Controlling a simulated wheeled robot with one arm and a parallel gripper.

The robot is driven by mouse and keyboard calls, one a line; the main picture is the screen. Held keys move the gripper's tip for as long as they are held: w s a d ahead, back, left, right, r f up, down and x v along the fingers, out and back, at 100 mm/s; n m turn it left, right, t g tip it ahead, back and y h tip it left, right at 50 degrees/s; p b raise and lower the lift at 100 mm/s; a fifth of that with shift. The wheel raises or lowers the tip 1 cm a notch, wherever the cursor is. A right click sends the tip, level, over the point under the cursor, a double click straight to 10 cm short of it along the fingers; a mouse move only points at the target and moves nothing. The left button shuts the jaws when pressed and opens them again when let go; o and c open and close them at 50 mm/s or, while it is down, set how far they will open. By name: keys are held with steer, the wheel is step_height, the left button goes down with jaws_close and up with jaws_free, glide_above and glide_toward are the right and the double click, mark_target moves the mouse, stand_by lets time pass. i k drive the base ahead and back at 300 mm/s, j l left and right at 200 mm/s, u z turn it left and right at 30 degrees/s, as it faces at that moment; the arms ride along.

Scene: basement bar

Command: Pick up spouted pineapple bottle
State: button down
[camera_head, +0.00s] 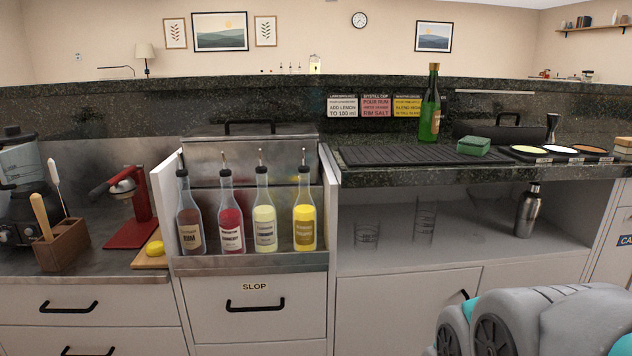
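The spouted pineapple bottle (305,228) is clear glass with yellow liquid, a yellow label and a pour spout on top. It stands upright at the right end of a row in the metal speed rail (250,263), close to the rail's right side wall. To its left stand a pale yellow spouted bottle (264,223), a red spouted bottle (231,225) and a brown rum bottle (190,222). My gripper is not in view; only a grey and teal part of my arm shows at the bottom right, apart from the bottles.
A green bottle (430,115) and a green sponge (473,146) are on the raised counter by a black bar mat (400,155). A steel shaker (527,212) and clear glasses (424,222) stand on the lower shelf. A red citrus press (130,215) is left of the rail.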

mark_target(304, 211)
steer(key=j+z, duration=0.4)
steer(key=k+j+z, duration=0.2)
steer(key=j+z, duration=0.15)
steer(key=k+j+z, duration=0.2)
steer(key=j+z, duration=0.2)
steer(key=k+j+z, duration=0.2)
steer(key=j+z, duration=0.2)
steer(key=i+j, duration=0.2)
steer(key=j+u, duration=0.05)
steer(key=j, duration=0.05)
